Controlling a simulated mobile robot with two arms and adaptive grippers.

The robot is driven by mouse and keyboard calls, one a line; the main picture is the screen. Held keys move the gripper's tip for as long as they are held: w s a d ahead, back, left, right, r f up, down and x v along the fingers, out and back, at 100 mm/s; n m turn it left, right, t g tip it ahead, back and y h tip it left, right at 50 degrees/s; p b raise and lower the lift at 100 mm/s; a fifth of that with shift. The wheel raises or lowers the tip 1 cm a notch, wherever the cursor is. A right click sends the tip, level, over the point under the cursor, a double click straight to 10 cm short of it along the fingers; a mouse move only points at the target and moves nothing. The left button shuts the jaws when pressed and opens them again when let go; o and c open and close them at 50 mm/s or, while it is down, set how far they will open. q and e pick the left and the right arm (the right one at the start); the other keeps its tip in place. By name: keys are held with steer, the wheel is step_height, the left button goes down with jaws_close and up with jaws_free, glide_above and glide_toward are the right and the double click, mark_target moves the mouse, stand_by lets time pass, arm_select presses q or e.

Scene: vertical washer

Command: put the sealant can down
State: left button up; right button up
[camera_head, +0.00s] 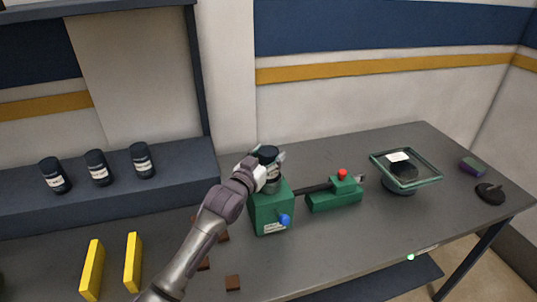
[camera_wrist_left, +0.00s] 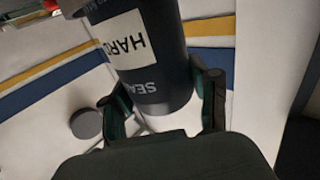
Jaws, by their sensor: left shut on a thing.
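The sealant can (camera_head: 268,153) is dark with a pale label. My left gripper (camera_head: 266,168) is shut around it, over the green box-shaped machine (camera_head: 270,215) with a blue knob. A greyish cylinder (camera_head: 272,184) shows just below the can, partly hidden by the gripper; I cannot tell whether the can touches it. In the left wrist view the can (camera_wrist_left: 155,60) sits between the two fingers of the left gripper (camera_wrist_left: 165,104), its white label lettered upside down. My right gripper is not in view.
Three similar dark cans (camera_head: 97,168) stand on the raised grey shelf (camera_head: 185,172) at left. Two yellow blocks (camera_head: 132,262) and several small brown blocks stand in front. A green unit with a red button (camera_head: 335,195) and a glass-topped stand (camera_head: 404,170) are to the right.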

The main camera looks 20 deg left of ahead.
arm_select(q)
steer(key=shift+f, duration=0.35)
steer(key=o, duration=1.5)
steer(key=shift+o, duration=0.2)
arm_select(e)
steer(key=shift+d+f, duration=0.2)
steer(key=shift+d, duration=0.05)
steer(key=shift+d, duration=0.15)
arm_select(q)
steer(key=shift+r, duration=0.35)
steer(key=shift+s+r, duration=0.15)
steer(key=shift+r, duration=0.05)
steer(key=s+a+b, duration=0.2)
steer(key=s, duration=0.9)
steer(key=shift+s+a+b, duration=0.15)
steer(key=shift+s+b, duration=0.1)
steer(key=shift+b, duration=0.15)
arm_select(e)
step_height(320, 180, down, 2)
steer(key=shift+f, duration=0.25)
